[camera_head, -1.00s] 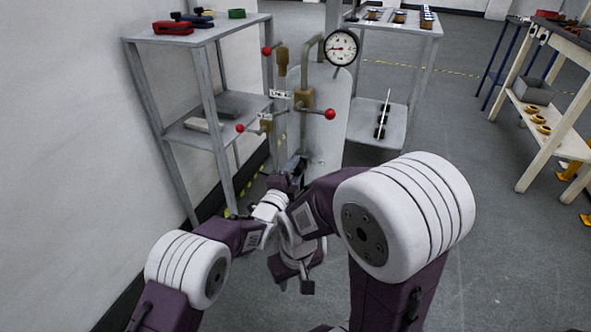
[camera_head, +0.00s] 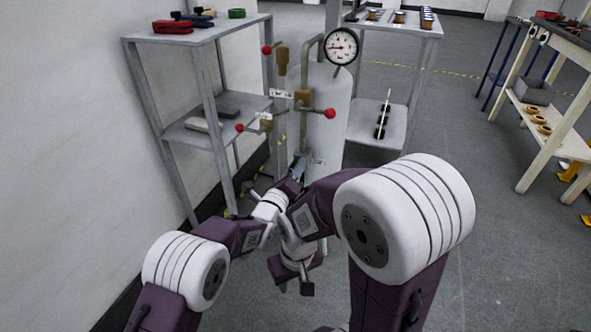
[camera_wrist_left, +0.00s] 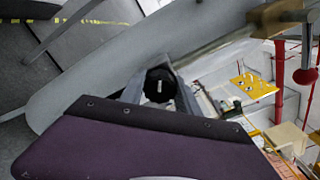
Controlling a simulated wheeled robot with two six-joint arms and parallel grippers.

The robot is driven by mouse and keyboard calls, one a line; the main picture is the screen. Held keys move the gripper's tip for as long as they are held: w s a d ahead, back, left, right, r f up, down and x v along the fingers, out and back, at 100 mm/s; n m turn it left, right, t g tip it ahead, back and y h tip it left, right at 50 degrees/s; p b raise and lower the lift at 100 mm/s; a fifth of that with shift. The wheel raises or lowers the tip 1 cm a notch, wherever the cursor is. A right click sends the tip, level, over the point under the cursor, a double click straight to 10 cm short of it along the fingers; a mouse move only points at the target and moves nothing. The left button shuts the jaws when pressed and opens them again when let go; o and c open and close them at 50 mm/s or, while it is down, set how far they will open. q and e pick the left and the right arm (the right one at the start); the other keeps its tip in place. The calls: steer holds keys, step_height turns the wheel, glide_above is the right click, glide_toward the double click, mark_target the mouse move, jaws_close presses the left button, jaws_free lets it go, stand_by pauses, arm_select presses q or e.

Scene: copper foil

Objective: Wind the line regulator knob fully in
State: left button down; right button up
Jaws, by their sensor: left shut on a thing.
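The line regulator knob (camera_wrist_left: 160,85) is black and round with a pale mark, seen face-on in the left wrist view. My left gripper (camera_wrist_left: 161,92) is shut on it, with one grey finger on each side. In the head view my left gripper (camera_head: 301,168) is low at the front of the pale cylinder (camera_head: 331,115), and my arm hides the knob there. My right gripper (camera_head: 294,286) hangs below it, apart from the pipework, with its two fingers spread and nothing visible between them.
Red-ball levers (camera_head: 330,113) and a round gauge (camera_head: 341,46) stand on the pipework above my left gripper. A grey shelf (camera_head: 190,38) is close on the left, another shelf (camera_head: 410,30) behind right. Floor at right is open before a workbench (camera_head: 545,120).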

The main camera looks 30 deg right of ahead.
arm_select(q)
steer(key=m, duration=0.3)
steer(key=shift+s+f+m, duration=0.1)
steer(key=shift+f+m, duration=0.05)
steer(key=shift+m, duration=0.25)
steer(key=shift+m+b, duration=0.5)
steer(key=shift+m, duration=0.3)
steer(key=shift+d+m+b, duration=0.1)
steer(key=shift+m+b, duration=1.25)
steer(key=shift+m, duration=0.35)
steer(key=c, duration=0.9)
jaws_free()
